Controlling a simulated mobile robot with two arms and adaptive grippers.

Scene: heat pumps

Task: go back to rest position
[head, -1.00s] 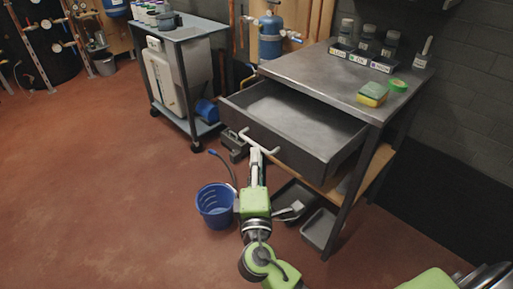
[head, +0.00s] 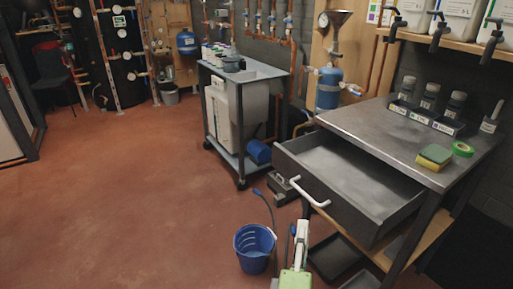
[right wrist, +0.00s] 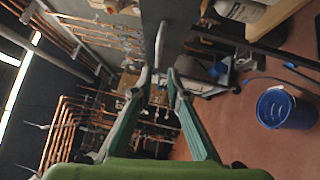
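My right gripper (head: 302,226) shows at the bottom of the head view, below and a little left of the white drawer handle (head: 309,191), apart from it. In the right wrist view, the two teal fingers of the right gripper (right wrist: 160,76) stand apart with nothing between their tips. The handle (right wrist: 159,45) shows beyond the tips. The drawer (head: 350,185) of the metal workbench is pulled open and looks empty. My left gripper is in neither view.
A blue bucket (head: 255,249) stands on the floor just left of my right gripper. Trays (head: 334,257) lie under the workbench (head: 385,127). A trolley (head: 243,73) stands behind. The red floor at left is clear.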

